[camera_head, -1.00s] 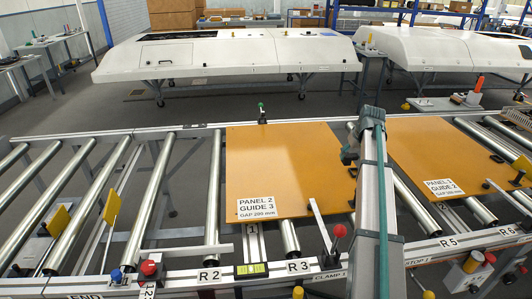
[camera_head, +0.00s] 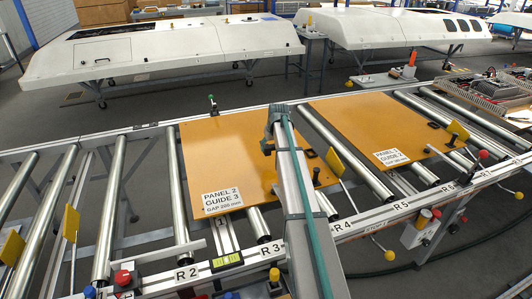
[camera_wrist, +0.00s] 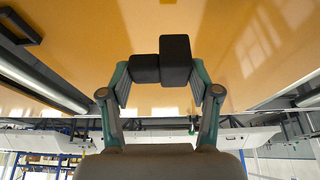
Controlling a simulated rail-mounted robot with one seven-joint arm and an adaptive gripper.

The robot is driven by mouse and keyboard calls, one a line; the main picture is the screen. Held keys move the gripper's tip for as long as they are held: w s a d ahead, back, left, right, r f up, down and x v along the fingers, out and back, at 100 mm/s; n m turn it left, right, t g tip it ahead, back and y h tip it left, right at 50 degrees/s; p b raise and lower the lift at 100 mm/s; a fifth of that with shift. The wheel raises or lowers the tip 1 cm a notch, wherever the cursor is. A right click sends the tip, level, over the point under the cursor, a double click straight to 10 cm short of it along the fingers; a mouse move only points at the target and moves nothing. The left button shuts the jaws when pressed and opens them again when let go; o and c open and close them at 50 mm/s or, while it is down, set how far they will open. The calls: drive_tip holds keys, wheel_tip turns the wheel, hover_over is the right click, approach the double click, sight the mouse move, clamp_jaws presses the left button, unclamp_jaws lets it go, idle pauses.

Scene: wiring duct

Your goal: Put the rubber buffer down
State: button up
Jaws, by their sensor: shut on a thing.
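In the wrist view my gripper (camera_wrist: 160,78) has its two green and grey fingers closed in on a black, blocky rubber buffer (camera_wrist: 176,60). The buffer looks like two joined dark blocks, one standing taller than the other. It is in front of an orange panel surface (camera_wrist: 240,25); whether it touches that surface I cannot tell. In the head view my arm reaches over the right part of the panel labelled Panel 2, Guide 3 (camera_head: 215,150). The buffer and fingertips cannot be made out there.
A second orange panel (camera_head: 375,120) lies to the right on the roller conveyor, with a gap between the panels. Yellow paddles on rods (camera_head: 334,160) and red and blue knobs (camera_head: 122,277) line the near rail. Bare rollers (camera_head: 105,220) lie at the left. White shells (camera_head: 160,50) stand behind.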

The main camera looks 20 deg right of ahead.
sight(266, 153)
drive_tip(key=shift+w+a+f, duration=0.25)
drive_tip(key=shift+w+f, duration=0.15)
drive_tip(key=shift+f, duration=0.1)
drive_tip(key=shift+w+a+f, duration=0.25)
drive_tip(key=shift+w+f, duration=0.1)
drive_tip(key=shift+f, duration=0.15)
drive_tip(key=shift+w+a+f+p, duration=0.1)
drive_tip(key=shift+f+p, duration=0.6)
drive_tip(key=shift+f, duration=1)
drive_tip(key=shift+f, duration=0.2)
drive_tip(key=o, duration=1)
drive_tip(key=shift+o, duration=0.2)
drive_tip(key=shift+r, duration=0.1)
drive_tip(key=shift+r, duration=0.2)
drive_tip(key=b+v, duration=0.1)
drive_tip(key=v, duration=1)
drive_tip(key=shift+s+r+b, duration=0.25)
drive_tip(key=shift+r+b, duration=0.1)
drive_tip(key=shift+b, duration=0.05)
